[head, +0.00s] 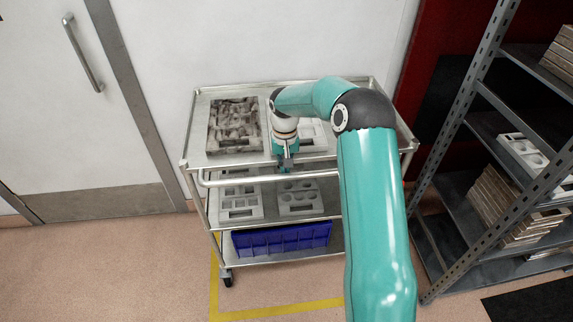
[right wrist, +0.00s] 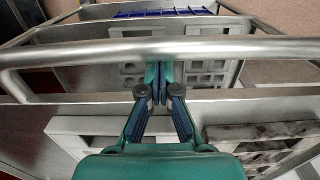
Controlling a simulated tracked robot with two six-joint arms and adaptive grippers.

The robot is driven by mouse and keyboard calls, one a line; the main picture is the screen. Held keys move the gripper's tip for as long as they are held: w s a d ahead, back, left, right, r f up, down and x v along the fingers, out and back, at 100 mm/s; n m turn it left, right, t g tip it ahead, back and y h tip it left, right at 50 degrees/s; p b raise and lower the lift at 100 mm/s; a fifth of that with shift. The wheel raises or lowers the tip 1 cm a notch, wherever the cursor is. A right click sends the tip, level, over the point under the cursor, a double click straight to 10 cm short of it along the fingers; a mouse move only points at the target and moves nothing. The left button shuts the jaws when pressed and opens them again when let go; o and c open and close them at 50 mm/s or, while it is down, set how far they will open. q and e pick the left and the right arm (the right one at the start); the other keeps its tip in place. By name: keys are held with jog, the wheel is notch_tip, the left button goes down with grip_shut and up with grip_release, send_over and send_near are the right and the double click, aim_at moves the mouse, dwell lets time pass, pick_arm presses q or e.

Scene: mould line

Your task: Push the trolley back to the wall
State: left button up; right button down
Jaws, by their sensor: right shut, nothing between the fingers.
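The trolley (head: 197,142) is a steel cart with three shelves and stands in front of the white wall in the head view. Its handle bar (head: 228,180) runs along the near side and crosses the right wrist view (right wrist: 80,54). My right gripper (head: 286,163) is shut and empty at the middle of the near side, close to the bar. In the right wrist view its fingertips (right wrist: 158,92) point at the bar; I cannot tell whether they touch. My arm hides the trolley's right side, and the gap behind it is hidden. My left gripper is not in view.
A dark mould (head: 236,125) lies on the top shelf, pale moulds (head: 240,203) below, and a blue bin (head: 282,240) at the bottom. Yellow tape (head: 275,314) marks the floor. A door (head: 70,110) is left; a metal rack (head: 462,135) stands close on the right.

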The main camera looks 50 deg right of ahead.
notch_tip(320, 180, up, 10)
jog(key=p, duration=0.6)
jog(key=shift+w+d+f, duration=0.15)
dwell(0.6)
